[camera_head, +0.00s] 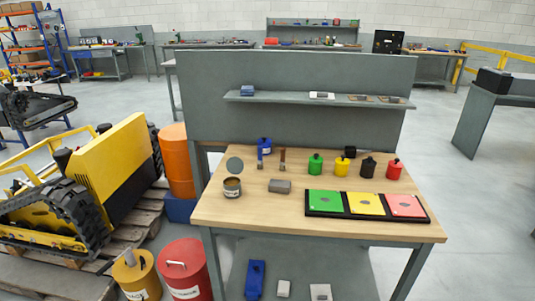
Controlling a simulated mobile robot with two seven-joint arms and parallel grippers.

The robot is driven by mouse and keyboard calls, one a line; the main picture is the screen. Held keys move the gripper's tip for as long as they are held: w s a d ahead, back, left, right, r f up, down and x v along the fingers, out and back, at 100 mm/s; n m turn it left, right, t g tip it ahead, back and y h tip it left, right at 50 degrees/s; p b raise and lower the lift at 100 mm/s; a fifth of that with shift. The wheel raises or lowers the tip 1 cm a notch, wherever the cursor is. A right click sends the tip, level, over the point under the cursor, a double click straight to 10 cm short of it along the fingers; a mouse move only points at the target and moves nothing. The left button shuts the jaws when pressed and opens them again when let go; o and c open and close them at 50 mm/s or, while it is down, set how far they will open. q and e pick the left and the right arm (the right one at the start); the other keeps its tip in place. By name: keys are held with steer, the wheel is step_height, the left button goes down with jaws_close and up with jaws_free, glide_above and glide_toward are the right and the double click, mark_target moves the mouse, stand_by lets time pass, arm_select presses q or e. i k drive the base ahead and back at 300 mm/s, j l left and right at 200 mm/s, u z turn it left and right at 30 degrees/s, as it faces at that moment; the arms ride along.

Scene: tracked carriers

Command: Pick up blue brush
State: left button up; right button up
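A small upright blue object, likely the blue brush (260,160), is near the back left of the wooden table (325,232). It is too small to make out clearly. A blue can (265,144) is just behind it, and a similar brown object (282,159) is to its right. Neither of my grippers shows in the head view.
A grey disc (235,165), an open tin (232,188) and a grey block (280,186) are near the brush. Green, yellow, black and red containers (316,165) stand right, behind a three-coloured tray (312,212). A shelf (280,98) overhangs the back. The front-left tabletop is clear.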

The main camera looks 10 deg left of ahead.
mark_target(260, 159)
steer(key=i+l, duration=0.8)
steer(key=j+u, duration=0.05)
